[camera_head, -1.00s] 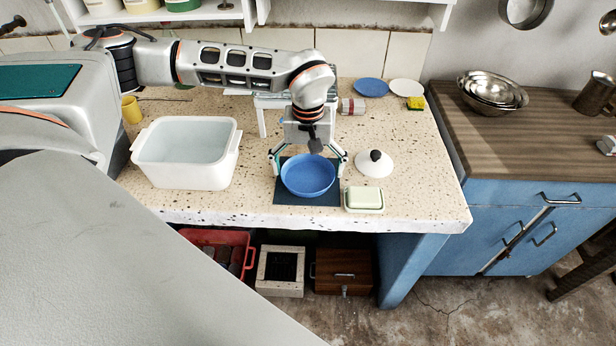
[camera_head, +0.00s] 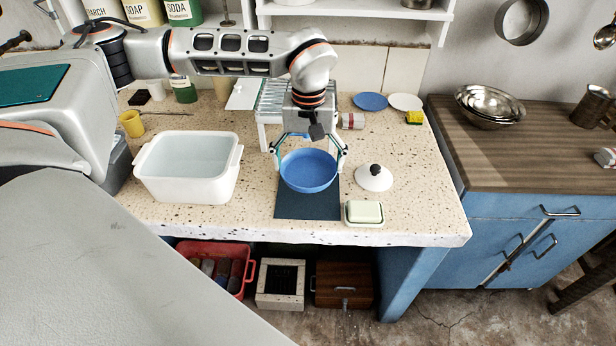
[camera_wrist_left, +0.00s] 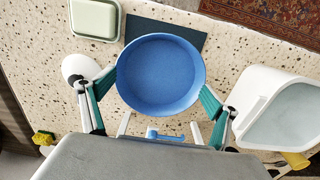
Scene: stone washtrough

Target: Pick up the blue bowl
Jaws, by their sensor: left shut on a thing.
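The blue bowl (camera_head: 308,173) is upright and empty, held above a dark blue mat (camera_head: 307,205) on the speckled stone counter. My left gripper (camera_head: 309,160) has its two fingers pressed on opposite sides of the bowl. In the left wrist view, the bowl (camera_wrist_left: 161,74) sits between the two green-padded fingertips (camera_wrist_left: 159,88), with the mat (camera_wrist_left: 190,35) below it. My right gripper is in neither view.
A white basin (camera_head: 187,168) stands left of the bowl. A green soap dish (camera_head: 364,213) and a white lid with a dark knob (camera_head: 374,178) are close on the right. Behind are a white rack (camera_head: 268,105), a blue plate (camera_head: 370,101) and a white plate (camera_head: 405,102).

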